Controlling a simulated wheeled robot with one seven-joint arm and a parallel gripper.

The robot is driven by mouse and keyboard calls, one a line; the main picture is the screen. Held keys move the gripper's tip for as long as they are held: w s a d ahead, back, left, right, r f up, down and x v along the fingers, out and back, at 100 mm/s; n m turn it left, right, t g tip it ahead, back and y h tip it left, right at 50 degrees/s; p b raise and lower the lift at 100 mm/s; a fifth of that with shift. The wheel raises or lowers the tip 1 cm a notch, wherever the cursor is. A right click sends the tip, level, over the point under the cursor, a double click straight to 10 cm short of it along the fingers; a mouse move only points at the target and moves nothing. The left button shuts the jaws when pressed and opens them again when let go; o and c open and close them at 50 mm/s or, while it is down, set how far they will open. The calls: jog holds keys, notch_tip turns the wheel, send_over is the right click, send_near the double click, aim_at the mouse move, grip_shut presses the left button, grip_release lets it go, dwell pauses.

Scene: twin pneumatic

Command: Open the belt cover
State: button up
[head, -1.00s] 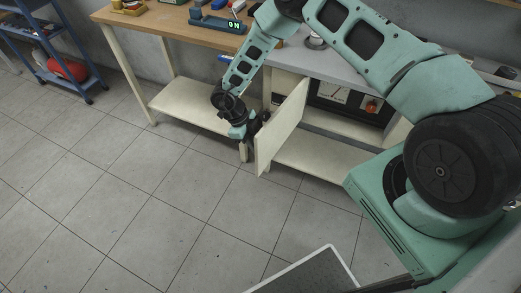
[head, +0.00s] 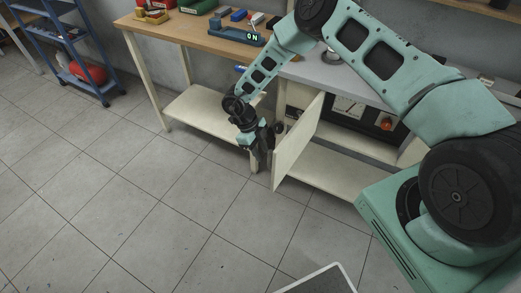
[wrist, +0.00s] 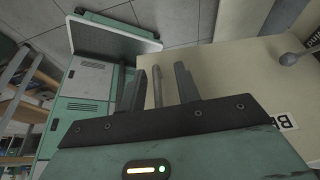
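The belt cover (head: 298,145) is a cream hinged panel that stands swung out from the cabinet front in the head view. In the wrist view its flat face (wrist: 225,75) fills the right half, with a partly hidden label starting "BE" (wrist: 284,123). My gripper (head: 268,140) is at the left side of the panel, near its outer edge. In the wrist view my gripper (wrist: 161,88) has its fingers apart, with a thin grey bar (wrist: 157,88), which looks like a handle, between them. Gaps show on both sides of the bar. Whether anything touches it I cannot tell.
The open cabinet (head: 330,170) shows a gauge (head: 348,106) and an orange-red knob (head: 386,124). A wooden bench (head: 190,28) with an "ON" display (head: 252,37) stands left of it. A blue trolley (head: 68,50) is far left.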

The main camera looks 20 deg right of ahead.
jog(key=b+v, duration=0.3)
jog(key=v, duration=1.4)
jog(key=shift+r, duration=0.15)
jog(key=shift+w, duration=0.15)
jog(key=shift+c, duration=0.2)
